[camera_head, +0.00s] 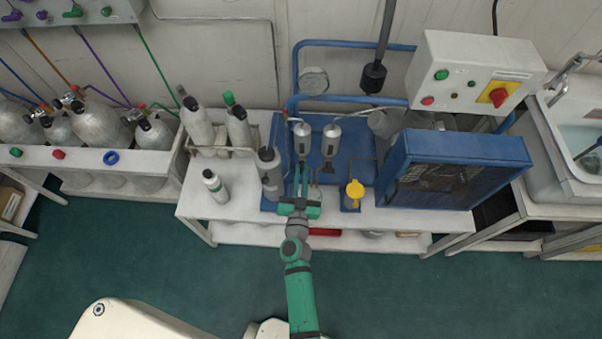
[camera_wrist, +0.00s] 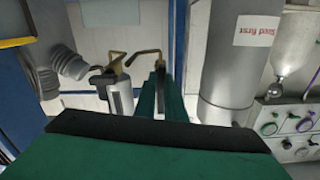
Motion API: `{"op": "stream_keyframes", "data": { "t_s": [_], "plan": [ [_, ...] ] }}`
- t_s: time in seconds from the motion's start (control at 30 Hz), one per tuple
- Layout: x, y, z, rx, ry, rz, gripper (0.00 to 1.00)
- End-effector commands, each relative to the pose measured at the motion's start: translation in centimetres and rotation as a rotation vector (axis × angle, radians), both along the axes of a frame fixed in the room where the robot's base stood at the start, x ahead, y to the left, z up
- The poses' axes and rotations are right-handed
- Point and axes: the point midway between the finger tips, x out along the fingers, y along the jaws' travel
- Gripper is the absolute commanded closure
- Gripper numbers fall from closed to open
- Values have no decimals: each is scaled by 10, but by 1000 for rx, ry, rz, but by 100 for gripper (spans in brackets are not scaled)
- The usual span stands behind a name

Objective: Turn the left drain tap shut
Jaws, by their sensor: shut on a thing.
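Two grey filter bowls stand side by side on the blue panel, the left one (camera_head: 302,138) and the right one (camera_head: 330,140). My gripper (camera_head: 300,180) is at the lower end of the left bowl. In the wrist view my gripper's green fingers (camera_wrist: 160,98) are shut on a brass lever, the left drain tap (camera_wrist: 145,54). Its far part shows beyond the fingertips; the gripped part is mostly hidden. A second brass tap (camera_wrist: 114,64), on the neighbouring bowl (camera_wrist: 121,98), is apart from the fingers. In the head view my gripper hides the left tap.
A grey cylinder (camera_head: 270,172) stands close left of my gripper. A yellow-topped fitting (camera_head: 354,191) and a blue-framed box (camera_head: 455,165) stand to the right. A white-labelled bottle (camera_head: 214,186) is farther left. The bench front has clear floor (camera_head: 400,285) before it.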

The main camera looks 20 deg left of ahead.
Motion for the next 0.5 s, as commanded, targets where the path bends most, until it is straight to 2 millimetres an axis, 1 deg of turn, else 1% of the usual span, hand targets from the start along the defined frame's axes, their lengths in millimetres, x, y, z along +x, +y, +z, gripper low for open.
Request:
{"op": "stream_keyframes", "data": {
  "t_s": [0.27, 0.5],
  "plan": [
    [0, -1, 0, 98, 28, -1, 100],
    [0, -2, 0, 287, 81, -1, 100]
  ]
}}
